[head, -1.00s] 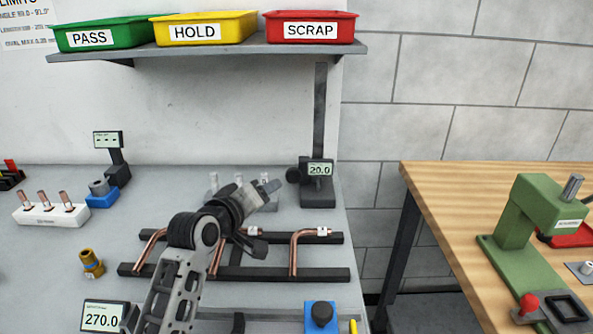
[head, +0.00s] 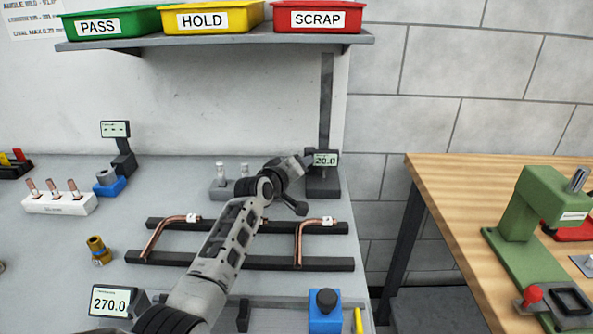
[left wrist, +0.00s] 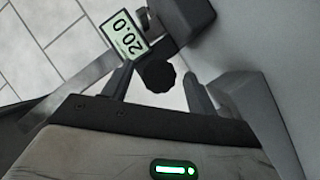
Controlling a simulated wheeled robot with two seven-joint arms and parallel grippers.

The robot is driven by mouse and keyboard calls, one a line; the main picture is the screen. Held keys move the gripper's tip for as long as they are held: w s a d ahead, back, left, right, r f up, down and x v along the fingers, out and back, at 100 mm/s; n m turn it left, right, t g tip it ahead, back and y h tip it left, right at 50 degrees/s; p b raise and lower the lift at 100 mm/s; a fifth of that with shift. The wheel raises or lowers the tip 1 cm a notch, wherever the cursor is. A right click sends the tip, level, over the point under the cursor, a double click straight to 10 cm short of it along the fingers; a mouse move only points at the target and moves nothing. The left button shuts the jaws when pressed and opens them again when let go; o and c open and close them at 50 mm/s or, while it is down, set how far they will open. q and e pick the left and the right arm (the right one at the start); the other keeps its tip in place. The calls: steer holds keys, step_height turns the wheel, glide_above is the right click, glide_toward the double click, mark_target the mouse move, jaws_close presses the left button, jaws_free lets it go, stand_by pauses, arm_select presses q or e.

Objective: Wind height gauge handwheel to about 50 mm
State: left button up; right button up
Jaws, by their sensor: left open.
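The height gauge (head: 325,115) stands at the back right of the bench, a dark column on a base, and its display (head: 326,160) reads 20.0. In the left wrist view the display (left wrist: 125,35) also reads 20.0. The black handwheel (left wrist: 157,75) shows there between the two fingertips of my left gripper (left wrist: 158,84), which is open with a gap on both sides of the wheel. In the head view my left gripper (head: 303,165) is at the gauge's left side and hides the handwheel. My right gripper is in neither view.
Bent copper tubes (head: 300,240) lie on a dark rack (head: 250,262) in front of the gauge, under my left arm. A shelf (head: 230,43) with green, yellow and red bins hangs above. A wooden table (head: 450,200) with a green press (head: 535,220) stands at right.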

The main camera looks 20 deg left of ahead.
arm_select(q)
steer(key=shift+w, duration=0.1)
steer(key=c, duration=1)
steer(key=shift+o, duration=0.2)
steer(key=shift+r, duration=0.1)
